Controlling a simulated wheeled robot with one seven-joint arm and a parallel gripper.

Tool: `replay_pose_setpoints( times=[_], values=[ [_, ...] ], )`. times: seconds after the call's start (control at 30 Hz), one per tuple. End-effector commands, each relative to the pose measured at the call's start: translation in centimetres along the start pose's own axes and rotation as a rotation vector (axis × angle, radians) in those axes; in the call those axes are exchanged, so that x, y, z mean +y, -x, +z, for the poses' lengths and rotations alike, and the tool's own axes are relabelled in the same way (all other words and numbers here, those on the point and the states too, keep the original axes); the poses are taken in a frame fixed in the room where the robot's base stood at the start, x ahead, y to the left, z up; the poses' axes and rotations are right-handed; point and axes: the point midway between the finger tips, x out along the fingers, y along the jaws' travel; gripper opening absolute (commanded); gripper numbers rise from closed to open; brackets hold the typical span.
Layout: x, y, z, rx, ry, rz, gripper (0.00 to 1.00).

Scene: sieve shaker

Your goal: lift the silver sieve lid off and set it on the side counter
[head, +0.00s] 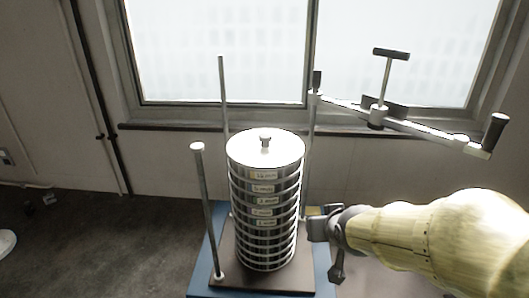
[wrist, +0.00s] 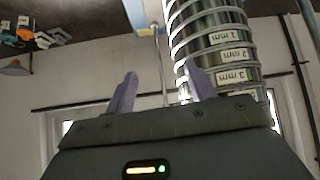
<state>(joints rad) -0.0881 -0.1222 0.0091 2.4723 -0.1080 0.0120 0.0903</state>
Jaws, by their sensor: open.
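The silver sieve lid (head: 244,150) is a bright round disc with a small knob (head: 265,139) at its centre. It lies flat on top of a tall stack of labelled sieves (head: 264,215). My gripper (head: 324,243) is to the right of the stack, low down near its lower sieves and well below the lid. In the wrist view its two fingers (wrist: 162,72) are spread apart with nothing between them, and part of the sieve stack (wrist: 215,45) shows beyond them. The lid cannot be made out in the wrist view. No side counter is clearly visible.
Upright metal rods (head: 207,210) stand around the stack on a dark plate over a blue base (head: 201,262). A clamp bar (head: 425,133) with upright handles reaches out to the right, above my arm. A window sill (head: 175,126) runs behind. Space directly above the lid looks clear.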

Motion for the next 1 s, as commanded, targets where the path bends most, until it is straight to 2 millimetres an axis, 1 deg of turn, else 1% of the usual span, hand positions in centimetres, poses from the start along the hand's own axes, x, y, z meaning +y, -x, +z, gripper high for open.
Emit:
replay_pose_setpoints(
  times=[0.03, 0.07, 0.1, 0.13, 0.2, 0.3, 0.4, 0.67, 0.83, 1.0],
  values=[
    [-1.5, 0.5, -2.6, 0.134, 0.026, -0.034, 0.55],
    [-2.4, 1.2, -4.3, 0.21, 0.037, -0.056, 0.55],
    [-3.6, 2.4, -6.4, 0.307, 0.051, -0.088, 0.55],
    [-4.5, 3.3, -7.8, 0.374, 0.061, -0.113, 0.55],
    [-6.4, 5.5, -10.4, 0.503, 0.082, -0.167, 0.55],
    [-8.0, 7.7, -12.3, 0.611, 0.099, -0.219, 0.55],
    [-8.6, 8.5, -13.0, 0.645, 0.104, -0.237, 0.55],
    [-8.5, 8.4, -13.1, 0.642, 0.103, -0.235, 0.55],
    [-8.7, 7.6, -13.7, 0.639, 0.103, -0.234, 0.55],
    [-9.2, 6.0, -14.9, 0.638, 0.102, -0.234, 0.55]
  ],
)
